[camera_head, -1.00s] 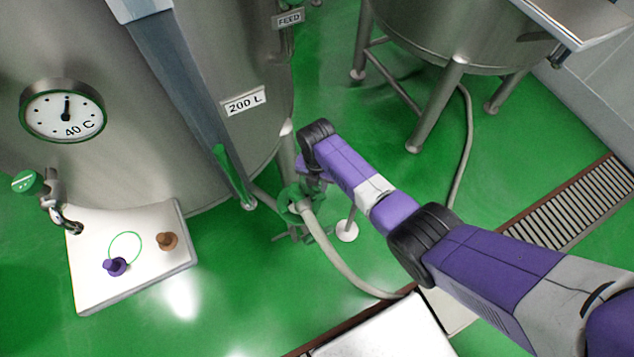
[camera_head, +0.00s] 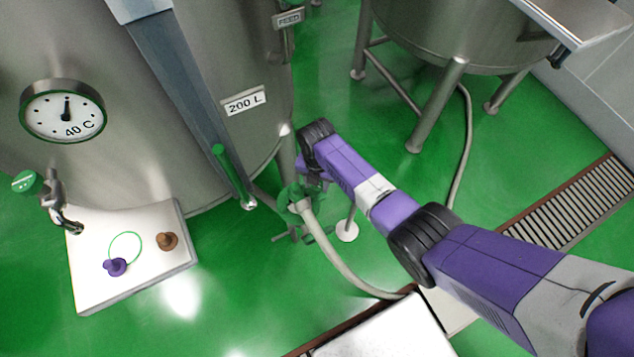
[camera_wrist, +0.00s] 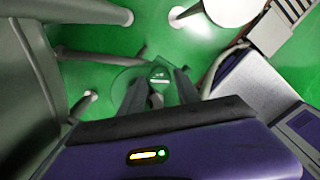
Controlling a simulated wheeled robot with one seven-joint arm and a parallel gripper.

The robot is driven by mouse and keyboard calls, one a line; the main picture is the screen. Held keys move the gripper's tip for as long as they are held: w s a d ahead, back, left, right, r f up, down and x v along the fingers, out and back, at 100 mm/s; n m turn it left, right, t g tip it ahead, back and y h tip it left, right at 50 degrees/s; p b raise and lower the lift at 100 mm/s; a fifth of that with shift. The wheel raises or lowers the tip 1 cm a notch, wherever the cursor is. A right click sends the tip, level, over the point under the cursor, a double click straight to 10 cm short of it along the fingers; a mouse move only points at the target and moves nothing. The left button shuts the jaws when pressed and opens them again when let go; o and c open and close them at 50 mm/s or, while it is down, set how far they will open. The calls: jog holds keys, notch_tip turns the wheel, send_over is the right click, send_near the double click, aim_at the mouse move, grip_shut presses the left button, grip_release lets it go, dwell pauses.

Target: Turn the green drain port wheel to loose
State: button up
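The green drain port wheel shows in the wrist view as a green round part with a pale mark (camera_wrist: 160,76), between and just beyond my fingertips. In the head view, green drain port parts (camera_head: 291,194) show at the tank's lower edge, partly hidden by my wrist. My gripper (camera_wrist: 160,82) points down at the wheel, its two dark fingers apart on either side of the marked centre. I cannot tell whether they touch it. In the head view the fingers are hidden behind my wrist.
A pale hose (camera_head: 335,258) runs from the drain port along the floor. The steel tank (camera_head: 200,60) stands close on the left. A white board (camera_head: 100,285) carries a purple knob (camera_head: 115,267) and a brown knob (camera_head: 167,241). A second tank's leg (camera_head: 437,105) stands behind.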

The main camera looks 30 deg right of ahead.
notch_tip(320, 180, up, 8)
jog(key=shift+f+p, duration=0.15)
jog(key=shift+p, duration=0.2)
dwell(0.5)
